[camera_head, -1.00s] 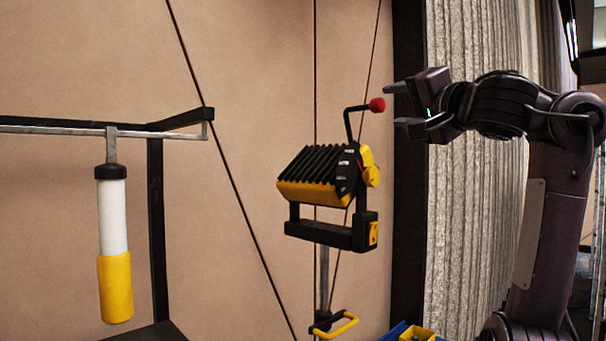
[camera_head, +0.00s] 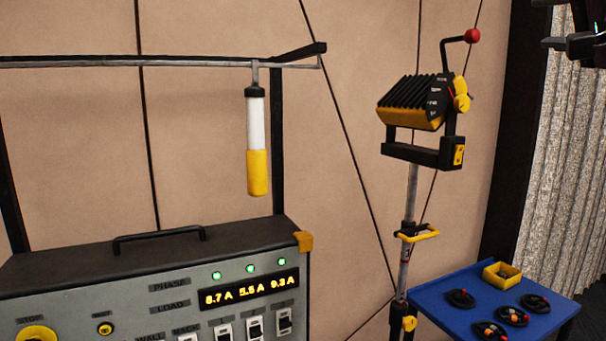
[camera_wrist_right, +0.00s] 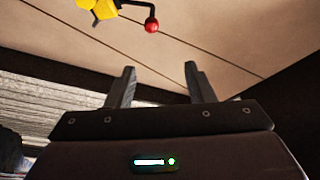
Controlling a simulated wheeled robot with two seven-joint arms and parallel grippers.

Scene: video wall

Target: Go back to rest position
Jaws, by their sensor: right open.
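My right gripper (camera_head: 570,45) shows only in part at the top right edge of the head view. In the right wrist view its two fingers (camera_wrist_right: 162,88) stand apart with nothing between them. A yellow and black work lamp (camera_head: 415,105) on a stand is to the left of the gripper in the head view. The lamp's crank with a red knob (camera_head: 472,36) is apart from the fingers; the knob also shows in the right wrist view (camera_wrist_right: 151,25). My left gripper is not in view.
A grey power box (camera_head: 150,290) with a lit display stands at lower left. A white and yellow tube light (camera_head: 257,140) hangs from a rail above it. A blue table (camera_head: 440,300) with coiled cables and a yellow bin (camera_head: 502,274) is at lower right.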

